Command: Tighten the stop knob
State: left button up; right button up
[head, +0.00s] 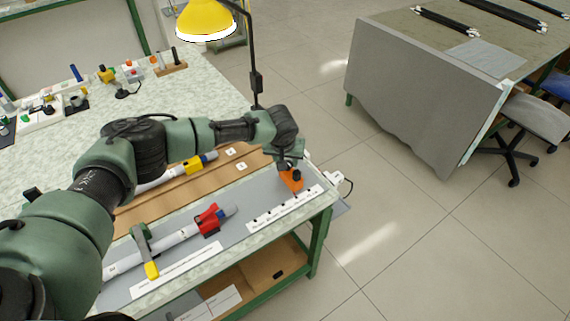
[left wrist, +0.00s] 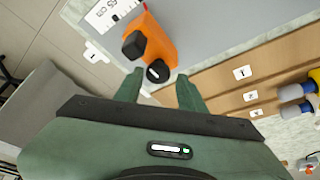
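The orange stop (head: 291,180) sits at the right end of the grey bench strip, beside a white scale (head: 285,207). In the left wrist view the stop (left wrist: 158,38) carries a black block-like part (left wrist: 133,45) and a black knob (left wrist: 157,73) with a white mark. My left gripper (left wrist: 160,75) has its fingers apart, one on each side of the marked knob, with a gap visible on both sides. In the head view my left gripper (head: 289,162) is above the stop and partly hides it. My right gripper is not in view.
Wooden strips with labels (head: 231,151) are behind. A yellow lamp (head: 206,20) hangs over the bench's back edge. Open floor lies right of the bench.

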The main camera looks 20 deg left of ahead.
pick_arm(q)
jog(key=shift+w+d+f+b, duration=0.1)
jog(key=shift+w+f+b, duration=0.15)
jog(key=shift+f, duration=0.35)
jog(key=shift+s+r, duration=0.1)
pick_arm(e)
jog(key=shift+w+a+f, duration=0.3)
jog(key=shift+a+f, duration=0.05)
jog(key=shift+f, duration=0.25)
pick_arm(q)
jog(key=shift+d, duration=0.1)
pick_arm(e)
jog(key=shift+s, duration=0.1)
pick_arm(q)
grip_shut()
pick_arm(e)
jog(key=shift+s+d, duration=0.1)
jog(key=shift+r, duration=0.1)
